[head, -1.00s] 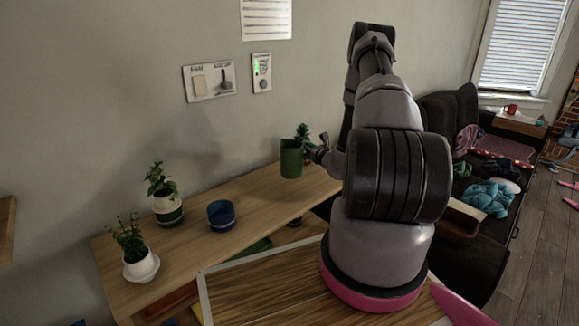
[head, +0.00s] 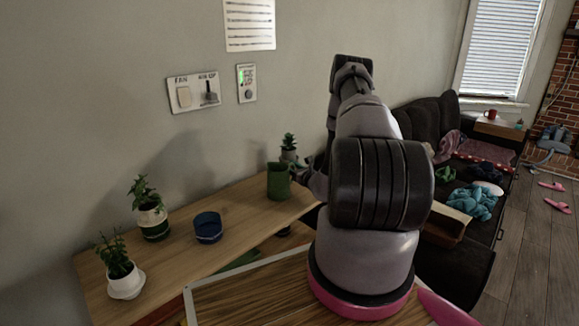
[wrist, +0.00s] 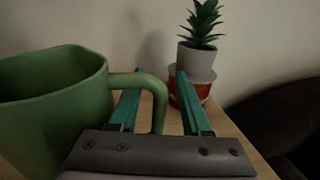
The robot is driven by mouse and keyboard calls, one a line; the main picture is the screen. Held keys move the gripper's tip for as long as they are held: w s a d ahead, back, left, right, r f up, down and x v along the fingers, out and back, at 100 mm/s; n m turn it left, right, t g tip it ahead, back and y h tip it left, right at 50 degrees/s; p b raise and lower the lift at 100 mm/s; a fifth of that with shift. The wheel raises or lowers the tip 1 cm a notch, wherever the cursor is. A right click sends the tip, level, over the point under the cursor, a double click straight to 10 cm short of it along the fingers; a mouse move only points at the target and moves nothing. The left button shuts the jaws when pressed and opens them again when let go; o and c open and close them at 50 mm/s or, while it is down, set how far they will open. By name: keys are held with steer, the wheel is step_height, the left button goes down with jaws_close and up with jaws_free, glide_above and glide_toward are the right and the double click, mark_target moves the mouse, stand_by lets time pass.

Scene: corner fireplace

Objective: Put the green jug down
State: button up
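The green jug (head: 278,182) stands upright on the far right part of the wooden shelf top (head: 235,212), as far as the head view shows. In the wrist view, the jug (wrist: 50,115) fills the left side, with its handle pointing right. My gripper (wrist: 157,84) has its two teal fingers apart. The left finger passes through the handle's loop and the right one is outside it. The handle's upright part lies between them, with gaps visible on both sides. The jug's base is out of the wrist view. In the head view, my arm mostly hides the gripper.
A succulent in a grey pot (wrist: 197,62) on a red-and-white base stands just beyond the fingers. A blue bowl (head: 208,228) and two potted plants (head: 152,221) (head: 123,281) stand further left. Bare shelf lies between bowl and jug. A dark sofa (head: 415,130) is at right.

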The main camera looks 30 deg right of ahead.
steer(key=shift+s+r, duration=0.1)
steer(key=shift+r, duration=0.05)
steer(key=s, duration=0.4)
steer(key=s+d, duration=0.1)
steer(key=s, duration=0.6)
steer(key=shift+s+d, duration=0.35)
steer(key=shift+d, duration=0.05)
